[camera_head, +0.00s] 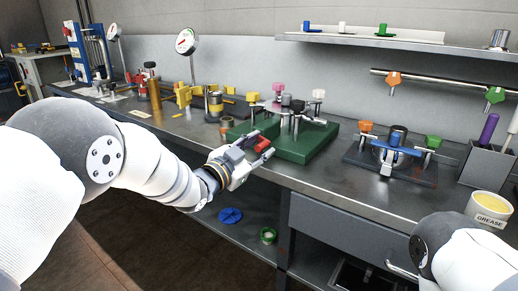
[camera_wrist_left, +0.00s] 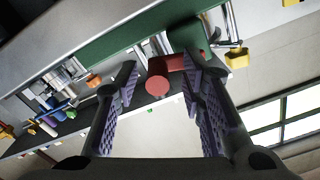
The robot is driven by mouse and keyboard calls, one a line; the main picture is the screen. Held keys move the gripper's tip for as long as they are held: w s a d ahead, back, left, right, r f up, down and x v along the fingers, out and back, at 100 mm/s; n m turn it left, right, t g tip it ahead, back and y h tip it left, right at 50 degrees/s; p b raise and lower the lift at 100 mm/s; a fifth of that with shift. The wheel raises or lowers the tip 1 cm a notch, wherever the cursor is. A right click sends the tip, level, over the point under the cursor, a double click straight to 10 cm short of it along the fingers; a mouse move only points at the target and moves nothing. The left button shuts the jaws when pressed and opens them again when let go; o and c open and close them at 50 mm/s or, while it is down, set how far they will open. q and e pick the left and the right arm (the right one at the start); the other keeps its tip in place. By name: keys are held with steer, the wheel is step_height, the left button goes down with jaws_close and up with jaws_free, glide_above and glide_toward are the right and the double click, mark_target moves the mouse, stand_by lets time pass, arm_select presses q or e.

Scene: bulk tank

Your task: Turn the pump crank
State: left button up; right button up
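A red crank handle (camera_head: 262,143) shows at the tip of my left gripper (camera_head: 250,150), at the front of the green pump base (camera_head: 308,141). In the left wrist view the round end of the red handle (camera_wrist_left: 158,83) lies between the two spread fingers of my left gripper (camera_wrist_left: 157,88), with gaps on both sides. The gripper is open. The crank's joint to the pump is partly hidden. My right arm comes in at the lower right of the head view, and its gripper is not in view.
Knobbed posts stand on the green base. To the right is a dark plate with a blue-handled clamp (camera_head: 392,152) and a grease tub (camera_head: 489,208). A yellow-and-black fitting (camera_head: 215,105) stands to the left. A blue handwheel (camera_head: 230,215) lies on the lower shelf.

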arm_select(q)
steer(key=v, duration=1.2)
steer(key=s+a+f+n+g+y+p, duration=0.1)
steer(key=s+a+f+n+g+y, duration=0.3)
steer(key=s+f, duration=0.65)
steer(key=s+a+f+n+g+y, duration=0.25)
steer(key=s+a+f, duration=0.35)
steer(key=f, duration=0.7)
steer(key=s+a+f+n+g+y, duration=0.1)
steer(key=s+a+f+n+g, duration=0.1)
steer(key=s, duration=0.9)
steer(key=s+a+f+n+g+y+p, duration=0.1)
steer(key=s+g, duration=0.4)
steer(key=s, duration=0.7)
steer(key=s+a+f+n+g+y, duration=0.2)
steer(key=s+a+f+n+g, duration=0.1)
steer(key=s, duration=0.9)
steer(key=shift+g, duration=0.35)
arm_select(e)
steer(key=shift+t, duration=0.6)
steer(key=w+r, duration=0.3)
arm_select(q)
steer(key=shift+s, duration=0.1)
